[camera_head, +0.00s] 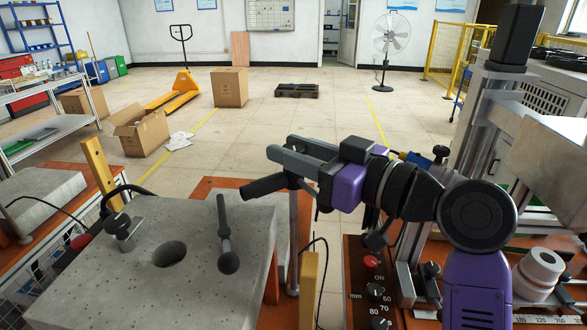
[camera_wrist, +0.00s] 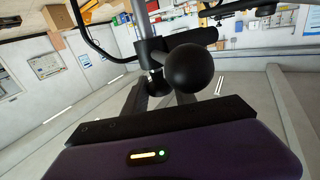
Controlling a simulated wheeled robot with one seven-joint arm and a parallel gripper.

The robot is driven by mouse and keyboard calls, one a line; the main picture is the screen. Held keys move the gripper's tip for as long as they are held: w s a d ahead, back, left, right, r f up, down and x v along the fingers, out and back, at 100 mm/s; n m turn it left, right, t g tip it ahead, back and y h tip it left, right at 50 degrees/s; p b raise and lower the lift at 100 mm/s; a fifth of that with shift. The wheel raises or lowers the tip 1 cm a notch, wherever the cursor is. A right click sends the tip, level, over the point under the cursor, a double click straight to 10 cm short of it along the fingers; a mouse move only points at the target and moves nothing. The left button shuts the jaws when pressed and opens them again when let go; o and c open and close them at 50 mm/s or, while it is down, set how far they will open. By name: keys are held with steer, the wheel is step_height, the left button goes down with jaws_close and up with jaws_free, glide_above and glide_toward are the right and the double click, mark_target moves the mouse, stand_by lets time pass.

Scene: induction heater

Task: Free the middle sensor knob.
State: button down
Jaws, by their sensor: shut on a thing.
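The middle sensor, a black cylinder (camera_head: 265,187), is carried on a grey upright post (camera_head: 293,240) beside the concrete slab. It points left. My gripper (camera_head: 281,148) reaches in from the right at the head of this post, its two grey fingers around the clamp area. In the wrist view, a round black knob (camera_wrist: 190,68) stands close in front of the fingers, with the black cylinder (camera_wrist: 190,38) behind it. My gripper is shut on the sensor knob; the contact itself is mostly hidden.
The concrete slab (camera_head: 190,280) has a round hole and a ball-ended lever (camera_head: 225,235). A left sensor holder (camera_head: 122,228) stands across it. A black cable (camera_head: 320,265) hangs below my gripper. The control panel (camera_head: 360,290) and an aluminium frame (camera_head: 409,235) are close on the right.

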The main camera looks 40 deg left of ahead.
steer(key=n+g+b, duration=0.1)
steer(key=g, duration=0.1)
steer(key=n+g+b, duration=0.1)
steer(key=g+b, duration=0.1)
steer(key=shift+f+n+h, duration=0.2)
steer(key=shift+n+h, duration=0.1)
steer(key=shift+n, duration=0.1)
steer(key=n+g, duration=0.1)
steer(key=g, duration=0.1)
steer(key=n+g+h+b, duration=0.1)
steer(key=shift+r+g, duration=0.2)
steer(key=shift+g, duration=0.2)
steer(key=shift+n+g+h, duration=1)
steer(key=shift+n+g, duration=0.3)
steer(key=shift+g, duration=0.2)
steer(key=shift+r+n+g+h, duration=0.1)
steer(key=shift+n+g+h, duration=0.2)
steer(key=shift+g, duration=0.1)
steer(key=shift+n+g+h, duration=0.7)
steer(key=shift+g+h, duration=0.1)
steer(key=c, duration=1)
jaws_free()
steer(key=shift+c, duration=0.2)
